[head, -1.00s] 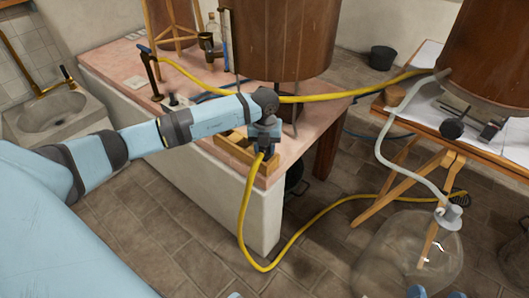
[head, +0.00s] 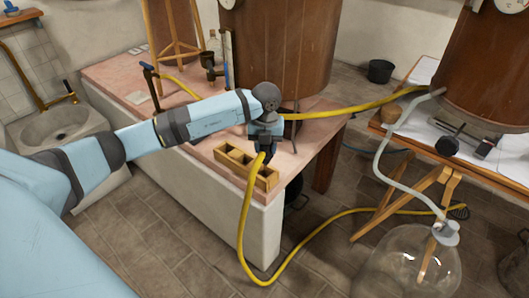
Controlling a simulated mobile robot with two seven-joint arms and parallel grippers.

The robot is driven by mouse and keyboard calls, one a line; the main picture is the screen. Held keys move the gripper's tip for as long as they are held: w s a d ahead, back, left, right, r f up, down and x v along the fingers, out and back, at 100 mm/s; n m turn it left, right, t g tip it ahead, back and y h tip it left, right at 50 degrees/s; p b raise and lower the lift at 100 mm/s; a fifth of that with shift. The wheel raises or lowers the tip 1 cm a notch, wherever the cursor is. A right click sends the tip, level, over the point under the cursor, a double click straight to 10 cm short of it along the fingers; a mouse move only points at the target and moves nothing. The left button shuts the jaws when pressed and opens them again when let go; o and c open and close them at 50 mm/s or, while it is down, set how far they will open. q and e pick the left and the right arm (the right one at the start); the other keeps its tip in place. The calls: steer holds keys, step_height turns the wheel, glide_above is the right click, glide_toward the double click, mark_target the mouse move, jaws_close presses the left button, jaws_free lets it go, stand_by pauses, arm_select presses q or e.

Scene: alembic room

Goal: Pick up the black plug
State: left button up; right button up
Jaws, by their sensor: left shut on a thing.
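My left gripper (head: 264,150) is above a small wooden rack (head: 232,166) with open compartments, near the front corner of the pink-topped counter. My right gripper is out of view.
A large wooden vat (head: 280,50) stands close behind the gripper. A sink (head: 50,115) is at left. At right are a trestle table (head: 480,165), another vat (head: 490,70) and a glass carboy (head: 405,265) on the tiled floor.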

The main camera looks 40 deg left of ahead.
arm_select(q)
steer(key=s+d+p, duration=0.1)
steer(key=d+p, duration=0.1)
steer(key=d, duration=1.5)
steer(key=shift+s+d+f, duration=0.2)
steer(key=shift+d+f, duration=0.05)
steer(key=shift+d, duration=0.05)
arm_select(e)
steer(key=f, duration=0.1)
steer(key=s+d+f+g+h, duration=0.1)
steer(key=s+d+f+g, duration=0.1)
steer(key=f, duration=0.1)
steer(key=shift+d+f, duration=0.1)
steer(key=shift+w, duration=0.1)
